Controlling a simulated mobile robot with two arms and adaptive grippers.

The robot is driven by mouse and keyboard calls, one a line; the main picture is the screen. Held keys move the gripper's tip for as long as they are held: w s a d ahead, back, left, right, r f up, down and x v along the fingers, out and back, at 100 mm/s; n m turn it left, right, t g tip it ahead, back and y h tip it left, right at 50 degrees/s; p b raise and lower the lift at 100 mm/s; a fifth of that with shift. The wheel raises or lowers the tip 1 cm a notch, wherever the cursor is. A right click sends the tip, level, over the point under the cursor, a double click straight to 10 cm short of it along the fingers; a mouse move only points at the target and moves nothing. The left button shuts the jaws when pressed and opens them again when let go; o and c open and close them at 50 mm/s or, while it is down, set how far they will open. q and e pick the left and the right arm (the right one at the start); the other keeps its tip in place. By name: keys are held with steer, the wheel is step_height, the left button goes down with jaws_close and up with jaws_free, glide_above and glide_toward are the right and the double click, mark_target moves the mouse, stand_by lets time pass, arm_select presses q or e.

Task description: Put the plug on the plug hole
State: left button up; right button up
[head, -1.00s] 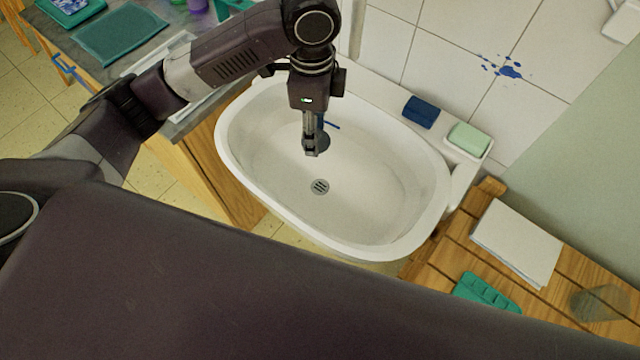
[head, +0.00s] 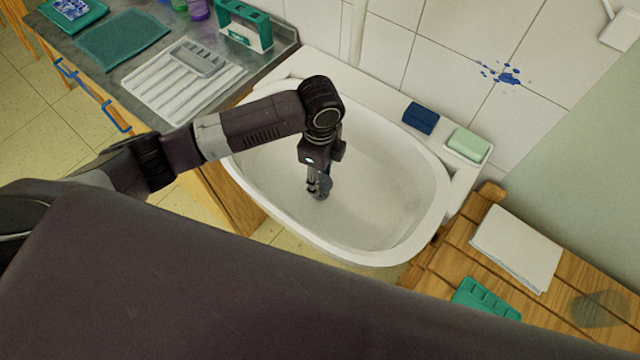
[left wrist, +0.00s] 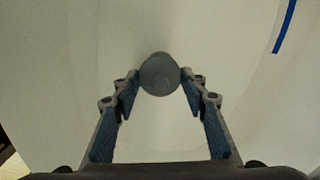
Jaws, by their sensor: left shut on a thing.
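The plug (left wrist: 160,75) is a grey round disc between the fingertips of my left gripper (left wrist: 160,82) in the left wrist view. My left gripper (head: 317,190) is shut on it and points down into the white sink (head: 402,200). In the head view the plug (head: 326,186) shows as a dark grey disc at the fingertips, low in the basin. The plug hole is hidden behind the gripper and plug in both views. I cannot tell whether the plug touches the sink floor. My right gripper is not in view.
A blue strip (left wrist: 284,27) shows at the upper right of the left wrist view. A dark blue block (head: 420,118) and green soap (head: 468,145) sit on the sink's back ledge. A grey counter (head: 120,75) stands left, a wooden surface (head: 440,262) right.

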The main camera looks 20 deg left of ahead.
mark_target(320, 177)
arm_select(q)
steer(key=shift+f, duration=2.35)
steer(key=shift+f, duration=0.1)
steer(key=o, duration=1.1)
step_height(320, 177, up, 12)
steer(key=shift+r, duration=0.1)
